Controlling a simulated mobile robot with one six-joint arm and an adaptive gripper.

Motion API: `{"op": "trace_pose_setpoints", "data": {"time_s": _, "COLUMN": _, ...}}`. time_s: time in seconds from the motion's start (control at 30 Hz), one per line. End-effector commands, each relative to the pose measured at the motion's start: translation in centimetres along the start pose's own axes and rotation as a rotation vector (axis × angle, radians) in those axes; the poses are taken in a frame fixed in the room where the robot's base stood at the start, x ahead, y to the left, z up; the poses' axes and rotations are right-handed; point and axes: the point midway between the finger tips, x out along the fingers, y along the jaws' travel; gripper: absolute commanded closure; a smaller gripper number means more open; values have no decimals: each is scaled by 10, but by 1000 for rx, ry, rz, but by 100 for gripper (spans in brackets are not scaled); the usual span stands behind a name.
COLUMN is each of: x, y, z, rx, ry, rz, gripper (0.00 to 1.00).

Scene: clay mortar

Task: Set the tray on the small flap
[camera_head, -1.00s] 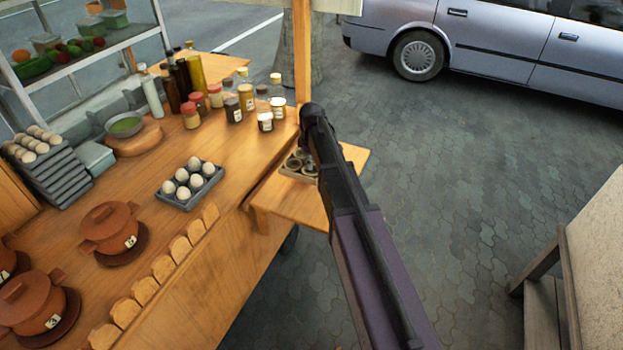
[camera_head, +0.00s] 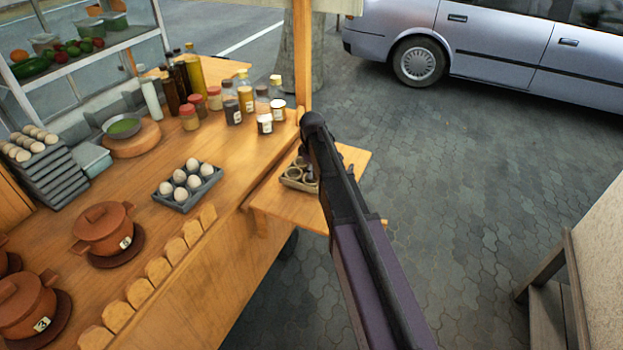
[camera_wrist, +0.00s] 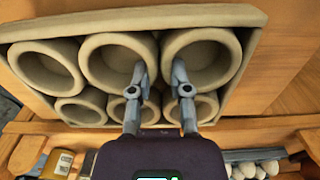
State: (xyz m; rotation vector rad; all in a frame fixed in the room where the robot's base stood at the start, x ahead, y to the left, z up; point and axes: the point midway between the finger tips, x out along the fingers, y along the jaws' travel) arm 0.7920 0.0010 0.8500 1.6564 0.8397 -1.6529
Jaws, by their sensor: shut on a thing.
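The tray (camera_wrist: 262,14) is pale clay with several round cups in two rows; it fills the top of the wrist view. In the head view the tray (camera_head: 296,185) shows left of my arm, over the wooden small flap (camera_head: 275,208) at the counter's end. My gripper (camera_wrist: 158,68) has one finger in each of two neighbouring cups and is shut on the wall between them. In the head view my arm hides the fingers and the tray's right part. I cannot tell whether the tray touches the flap.
Jars and bottles (camera_head: 240,98) stand on the counter behind the flap. An egg tray (camera_head: 187,186) lies on the counter to the left. A wooden post (camera_head: 303,55) rises just behind the flap. Paved ground (camera_head: 460,190) lies open to the right.

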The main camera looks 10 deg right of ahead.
Motion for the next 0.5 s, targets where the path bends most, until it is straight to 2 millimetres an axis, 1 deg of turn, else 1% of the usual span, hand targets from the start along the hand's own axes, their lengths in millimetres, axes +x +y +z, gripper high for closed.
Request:
{"op": "trace_pose_setpoints", "data": {"time_s": 0.03, "x": 8, "y": 0, "z": 0, "rx": 0, "ry": 0, "rz": 0, "gripper": 100}}
{"op": "trace_pose_setpoints", "data": {"time_s": 0.13, "x": 12, "y": 0, "z": 0, "rx": 0, "ry": 0, "rz": 0, "gripper": 100}}
{"op": "trace_pose_setpoints", "data": {"time_s": 0.5, "x": 13, "y": 0, "z": 0, "rx": 0, "ry": 0, "rz": 0, "gripper": 100}}
